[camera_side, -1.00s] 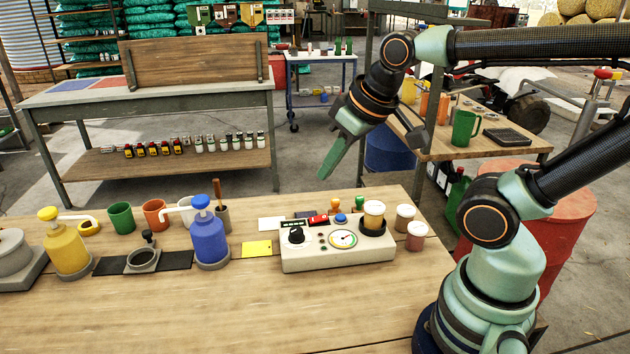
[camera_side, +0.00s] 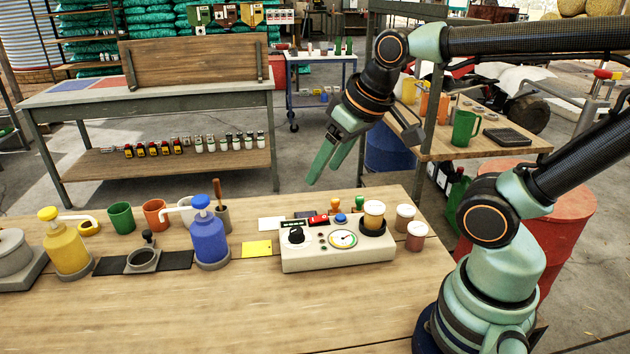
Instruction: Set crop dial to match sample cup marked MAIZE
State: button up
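A cream tester box (camera_side: 312,262) sits on the wooden bench. At its left end is a black knob on a white dial (camera_side: 296,236); its markings are too small to read. A sample cup (camera_side: 374,214) with yellowish contents stands upright in the black well at the box's right end. Two more cups, one brownish (camera_side: 404,217) and one reddish (camera_side: 417,236), stand to the right of the box. I cannot read MAIZE on any cup. My gripper (camera_side: 325,173) hangs above and behind the box, pointing down-left. Its two green fingers are apart, with nothing between them.
A round gauge (camera_side: 343,239), a red item (camera_side: 318,219) and a blue button (camera_side: 341,218) are on the box. A yellow card (camera_side: 257,248) lies left of it. Blue (camera_side: 209,241) and yellow (camera_side: 67,249) pump bottles stand further left. The bench front is clear.

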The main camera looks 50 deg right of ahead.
jog(key=m, duration=0.1)
jog(key=m+g, duration=0.5)
jog(key=m, duration=0.6)
send_over(297, 230)
notch_tip(297, 230, down, 8)
jog(key=r, duration=0.1)
notch_tip(297, 230, down, 12)
jog(key=shift+f, duration=0.25)
grip_shut()
